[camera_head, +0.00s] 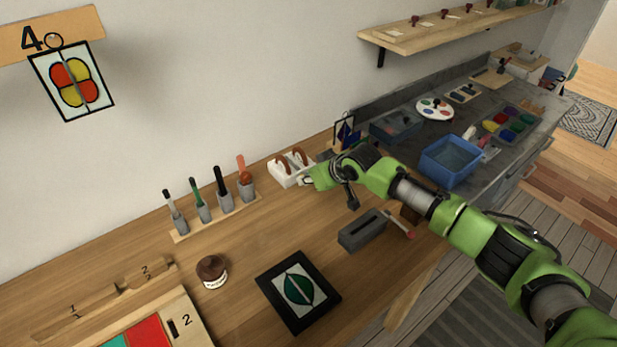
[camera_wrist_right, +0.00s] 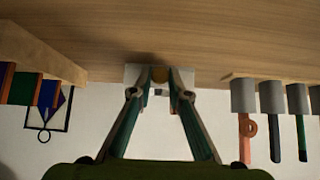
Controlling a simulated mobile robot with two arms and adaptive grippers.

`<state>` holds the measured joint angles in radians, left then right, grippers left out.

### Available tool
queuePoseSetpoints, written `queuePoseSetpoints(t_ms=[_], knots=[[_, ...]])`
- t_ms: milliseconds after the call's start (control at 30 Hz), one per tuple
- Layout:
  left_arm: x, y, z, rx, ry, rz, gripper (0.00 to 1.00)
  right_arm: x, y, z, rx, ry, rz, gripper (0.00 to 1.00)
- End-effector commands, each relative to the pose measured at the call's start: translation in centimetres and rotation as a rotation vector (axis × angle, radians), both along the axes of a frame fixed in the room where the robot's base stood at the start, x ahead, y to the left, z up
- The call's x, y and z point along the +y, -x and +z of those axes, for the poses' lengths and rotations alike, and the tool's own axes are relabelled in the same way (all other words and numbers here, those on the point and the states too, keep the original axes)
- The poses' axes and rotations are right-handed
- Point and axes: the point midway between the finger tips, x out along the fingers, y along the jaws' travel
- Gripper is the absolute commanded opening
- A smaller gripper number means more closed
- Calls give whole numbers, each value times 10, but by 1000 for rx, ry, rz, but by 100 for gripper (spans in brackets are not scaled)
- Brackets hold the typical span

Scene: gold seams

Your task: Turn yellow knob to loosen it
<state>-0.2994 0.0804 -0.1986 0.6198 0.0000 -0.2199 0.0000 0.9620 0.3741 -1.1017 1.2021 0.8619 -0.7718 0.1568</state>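In the head view, my right gripper (camera_head: 309,181) is at the right end of the white block (camera_head: 287,176), which carries brown curved parts. The knob cannot be made out in the head view. My left gripper is not in view.
A rack of upright tools (camera_head: 222,204) stands left of the white block. A brown jar (camera_head: 211,271), a black-framed leaf picture (camera_head: 298,290) and a grey slotted block (camera_head: 363,231) lie on the wooden table. A blue bin (camera_head: 450,160) is on the grey counter.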

Motion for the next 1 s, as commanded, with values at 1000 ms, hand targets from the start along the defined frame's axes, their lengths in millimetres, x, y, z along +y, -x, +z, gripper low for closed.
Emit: queuePoseSetpoints(t_ms=[1000], knots=[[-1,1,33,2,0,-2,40,8,6,-4,-254,384,2,0]])
